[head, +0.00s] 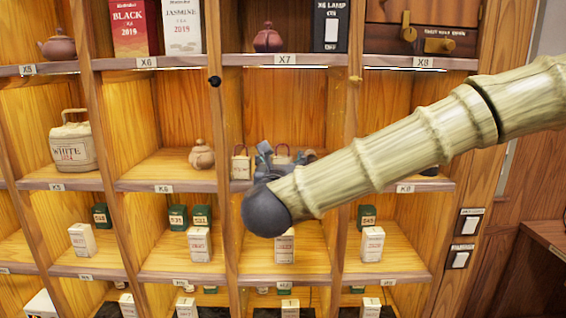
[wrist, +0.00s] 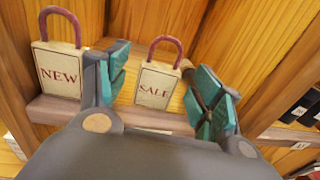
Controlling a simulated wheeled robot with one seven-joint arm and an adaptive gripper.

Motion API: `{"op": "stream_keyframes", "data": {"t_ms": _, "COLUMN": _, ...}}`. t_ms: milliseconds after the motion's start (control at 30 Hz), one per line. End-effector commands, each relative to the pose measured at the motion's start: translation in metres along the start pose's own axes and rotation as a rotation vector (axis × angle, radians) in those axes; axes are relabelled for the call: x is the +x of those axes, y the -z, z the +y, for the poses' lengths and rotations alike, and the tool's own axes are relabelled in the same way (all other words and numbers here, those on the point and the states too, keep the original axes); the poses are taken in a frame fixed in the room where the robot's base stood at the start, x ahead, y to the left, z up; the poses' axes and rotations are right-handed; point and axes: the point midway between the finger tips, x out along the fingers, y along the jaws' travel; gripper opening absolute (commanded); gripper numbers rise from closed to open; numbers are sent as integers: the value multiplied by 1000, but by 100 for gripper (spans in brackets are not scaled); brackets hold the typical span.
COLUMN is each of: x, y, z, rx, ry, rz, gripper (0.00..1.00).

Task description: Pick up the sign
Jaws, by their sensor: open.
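Two small tag-shaped signs with dark red loop handles stand on a wooden shelf. The sign reading NEW (wrist: 59,72) is at the left of the wrist view and outside my gripper. The sign reading SALE (wrist: 156,86) appears between my teal-padded fingers. My gripper (wrist: 160,72) is open, and a gap shows between its fingers and the SALE sign. In the head view my gripper (head: 268,158) is at the middle-row compartment, partly hidden by my arm. One sign (head: 241,166) shows left of it, and a second sign's handle (head: 282,151) shows just behind it.
Wooden dividers stand on both sides of this compartment. A round clay pot (head: 202,155) sits in the compartment to the left, and a WHITE tea jug (head: 72,142) is farther left. Small tea boxes (head: 285,247) stand below, and a teapot (head: 268,38) stands above.

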Motion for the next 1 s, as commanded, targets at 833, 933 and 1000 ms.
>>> {"op": "stream_keyframes", "data": {"t_ms": 833, "x": 23, "y": -1, "z": 0, "rx": -1, "ry": 0, "rz": -1, "gripper": 16}}
{"op": "stream_keyframes", "data": {"t_ms": 933, "x": 23, "y": -1, "z": 0, "rx": -1, "ry": 0, "rz": -1, "gripper": 16}}
{"op": "stream_keyframes", "data": {"t_ms": 1000, "x": 23, "y": -1, "z": 0, "rx": -1, "ry": 0, "rz": -1, "gripper": 16}}
